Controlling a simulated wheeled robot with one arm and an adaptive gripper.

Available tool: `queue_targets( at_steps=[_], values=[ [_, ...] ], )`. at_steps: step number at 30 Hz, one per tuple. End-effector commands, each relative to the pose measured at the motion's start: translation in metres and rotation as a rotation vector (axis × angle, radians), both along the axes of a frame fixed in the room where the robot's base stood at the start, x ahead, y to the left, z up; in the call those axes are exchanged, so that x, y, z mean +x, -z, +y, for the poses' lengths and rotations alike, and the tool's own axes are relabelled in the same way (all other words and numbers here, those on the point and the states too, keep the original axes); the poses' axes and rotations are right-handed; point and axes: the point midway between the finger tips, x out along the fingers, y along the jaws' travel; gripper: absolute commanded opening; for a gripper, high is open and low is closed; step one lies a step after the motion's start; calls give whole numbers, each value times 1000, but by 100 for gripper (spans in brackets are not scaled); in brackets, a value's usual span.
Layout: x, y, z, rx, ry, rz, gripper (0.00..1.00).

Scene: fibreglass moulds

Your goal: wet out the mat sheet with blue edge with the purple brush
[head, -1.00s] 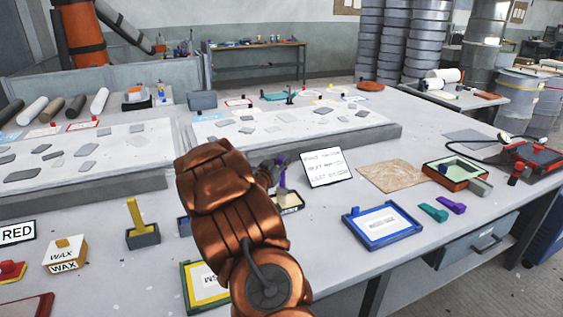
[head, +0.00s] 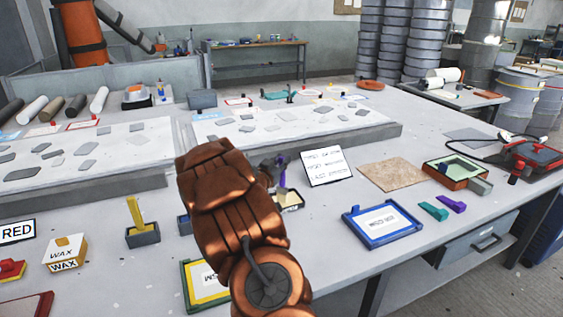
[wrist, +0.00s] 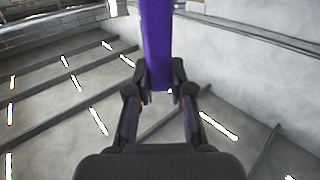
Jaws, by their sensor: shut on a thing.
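My gripper (wrist: 160,98) is shut on the purple brush (wrist: 157,40), whose handle rises between its fingers in the wrist view. In the head view the brush (head: 281,162) shows beside my copper arm, which hides most of the gripper. Its lower end is over or in a small dark tub (head: 294,207) with pale contents; I cannot tell if it touches. A white sheet with a blue edge and printed label (head: 382,221) lies in a blue tray at the front right, apart from the brush.
A white sign (head: 323,167) stands right of the tub. A tan mat piece (head: 392,175), a purple clip (head: 451,204) and a teal clip (head: 433,211) lie to the right. A yellow-edged sheet (head: 205,275) is at the front. Two large pale moulds (head: 255,147) fill the back.

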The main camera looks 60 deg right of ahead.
Motion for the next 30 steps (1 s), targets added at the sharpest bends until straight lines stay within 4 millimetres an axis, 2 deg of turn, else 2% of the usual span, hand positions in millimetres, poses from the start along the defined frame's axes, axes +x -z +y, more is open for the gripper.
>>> queue_targets(
  at_steps=[5, 30],
  values=[
    [0, -4, 0, 2, 0, 0, 0],
    [0, -59, 0, 0, 0, -1, 0]
  ],
)
